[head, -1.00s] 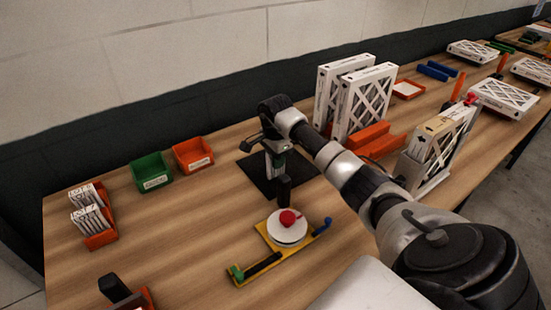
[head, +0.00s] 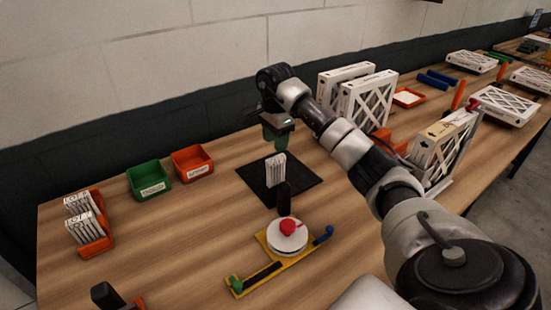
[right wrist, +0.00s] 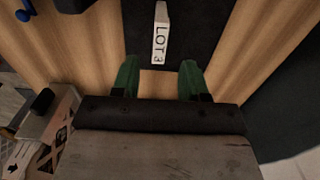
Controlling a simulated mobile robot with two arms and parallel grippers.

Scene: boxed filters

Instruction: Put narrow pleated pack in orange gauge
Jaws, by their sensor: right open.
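A narrow white pack (head: 276,170) stands upright on a black mat (head: 305,176) in the head view. In the right wrist view a narrow white piece marked LOT 3 (right wrist: 160,32) stands ahead of the fingertips. An orange block-like fixture (head: 382,133), which may be the gauge, sits beside the large filters and is partly hidden by my right arm. My left gripper is not in view.
A yellow fixture with a white disc and red knob (head: 288,228) is in front of the mat. Green (head: 149,180) and orange (head: 192,164) bins stand left. An orange rack (head: 98,246) holds white packs. Large boxed filters (head: 365,100) stand behind my right arm. Wood left of the mat is clear.

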